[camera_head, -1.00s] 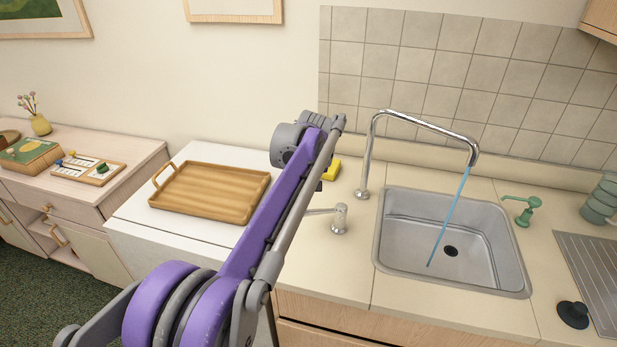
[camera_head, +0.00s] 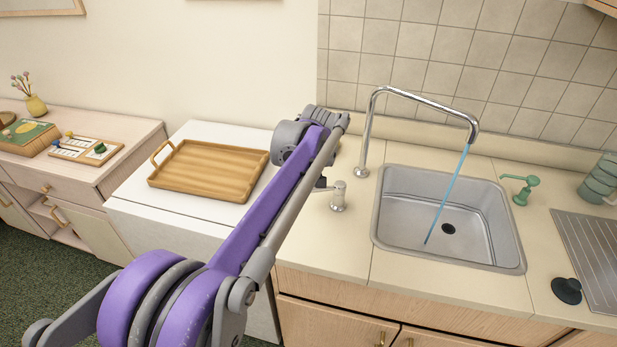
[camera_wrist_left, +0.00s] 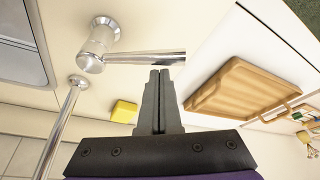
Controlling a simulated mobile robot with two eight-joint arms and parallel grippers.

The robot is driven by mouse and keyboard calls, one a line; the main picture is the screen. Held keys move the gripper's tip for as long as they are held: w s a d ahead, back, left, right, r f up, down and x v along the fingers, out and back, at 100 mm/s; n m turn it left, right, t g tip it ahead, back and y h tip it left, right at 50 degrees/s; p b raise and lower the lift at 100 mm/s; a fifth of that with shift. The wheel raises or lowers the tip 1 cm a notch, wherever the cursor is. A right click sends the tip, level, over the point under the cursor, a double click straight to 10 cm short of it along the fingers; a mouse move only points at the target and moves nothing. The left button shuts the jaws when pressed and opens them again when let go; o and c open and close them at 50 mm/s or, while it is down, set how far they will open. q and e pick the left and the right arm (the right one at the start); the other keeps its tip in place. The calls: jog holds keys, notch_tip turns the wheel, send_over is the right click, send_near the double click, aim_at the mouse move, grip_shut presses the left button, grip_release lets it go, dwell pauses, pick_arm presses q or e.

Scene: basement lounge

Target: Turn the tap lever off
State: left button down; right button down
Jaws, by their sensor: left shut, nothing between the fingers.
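The tap lever (camera_wrist_left: 145,57) is a thin metal bar on a round chrome base (camera_wrist_left: 90,62); in the head view the base (camera_head: 338,198) stands left of the sink, and my arm hides part of the lever. The curved chrome spout (camera_head: 425,98) has a blue stream of water (camera_head: 447,195) running into the sink (camera_head: 408,235). My left gripper (camera_wrist_left: 159,72) is shut and empty, its fingertips beside the outer part of the lever. I cannot tell whether they touch it. In the head view the gripper is mostly hidden behind my arm. My right gripper is not in view.
A wooden tray (camera_head: 205,172) lies on the white surface to the left. A yellow block (camera_wrist_left: 124,111) is near the gripper in the wrist view. A green soap dispenser (camera_head: 522,190) and a black plug (camera_head: 567,290) are right of the sink.

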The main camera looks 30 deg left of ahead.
pick_arm(q)
jog(key=shift+s+d+n, duration=0.3)
jog(key=shift+s+n, duration=0.05)
jog(key=shift+n, duration=0.25)
jog(key=shift+s+d+n+g+y+p, duration=0.35)
jog(key=shift+s+d+n, duration=0.25)
jog(key=shift+n, duration=0.4)
jog(key=s+d+n+g+p, duration=0.1)
jog(key=d+n+g+p, duration=0.1)
jog(key=d+n, duration=0.4)
jog(key=shift+s+n, duration=0.4)
jog(key=shift+n, duration=0.3)
jog(key=shift+g+y, duration=0.25)
